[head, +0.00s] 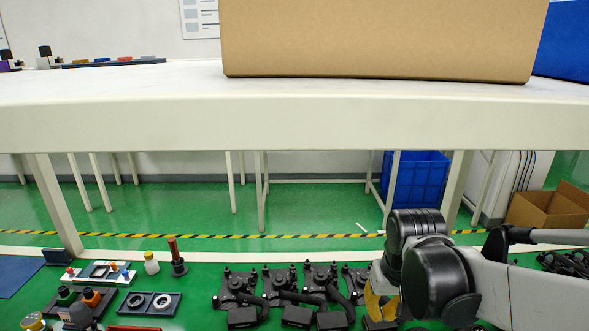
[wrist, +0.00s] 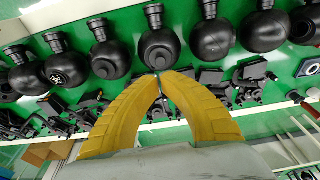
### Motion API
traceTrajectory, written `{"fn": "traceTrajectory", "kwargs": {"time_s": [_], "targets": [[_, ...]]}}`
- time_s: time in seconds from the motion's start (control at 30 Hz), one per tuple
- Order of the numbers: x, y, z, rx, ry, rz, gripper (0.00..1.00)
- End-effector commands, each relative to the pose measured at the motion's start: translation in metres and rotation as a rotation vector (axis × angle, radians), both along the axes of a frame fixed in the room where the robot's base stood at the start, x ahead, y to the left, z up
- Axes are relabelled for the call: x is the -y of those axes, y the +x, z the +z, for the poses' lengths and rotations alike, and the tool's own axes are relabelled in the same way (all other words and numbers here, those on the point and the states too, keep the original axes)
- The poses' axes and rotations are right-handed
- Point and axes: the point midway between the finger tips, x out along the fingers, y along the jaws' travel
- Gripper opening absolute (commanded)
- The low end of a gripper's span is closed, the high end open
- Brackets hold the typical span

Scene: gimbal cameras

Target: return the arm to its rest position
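My arm reaches in from the right edge in the head view, with my gripper (head: 378,303) at its end, low over the green bench. Only part of its yellow fingers shows there; the arm's dark joints hide the rest. In the wrist view the two yellow fingers of my gripper (wrist: 161,74) come together at their tips, with nothing seen held between them. Black round-bodied gimbal cameras (wrist: 160,48) stand in a row beyond the fingertips.
Black gimbal parts (head: 300,290) lie on the green bench left of my gripper. A white table (head: 300,120) with a cardboard box (head: 380,40) spans the back. A blue crate (head: 417,180) stands beneath.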

Motion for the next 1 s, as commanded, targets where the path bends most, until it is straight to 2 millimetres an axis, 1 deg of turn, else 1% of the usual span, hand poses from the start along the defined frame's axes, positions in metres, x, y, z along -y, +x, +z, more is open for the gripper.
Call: {"fn": "traceTrajectory", "kwargs": {"time_s": [0.03,0.1,0.2,0.3,0.4,0.5,0.6,1.0], "targets": [[0.000,-0.014,0.009,0.044,0.000,0.000,0.00],[0.000,-0.028,0.021,0.109,0.000,0.000,0.00],[0.000,-0.048,0.032,0.201,0.000,0.000,0.00],[0.000,-0.066,0.039,0.285,0.000,0.000,0.00],[0.000,-0.080,0.042,0.353,0.000,0.000,0.00],[0.000,-0.088,0.042,0.399,0.000,0.000,0.00],[0.000,-0.092,0.043,0.425,0.000,0.000,0.00],[0.000,-0.092,0.043,0.432,0.000,0.000,0.00]]}}
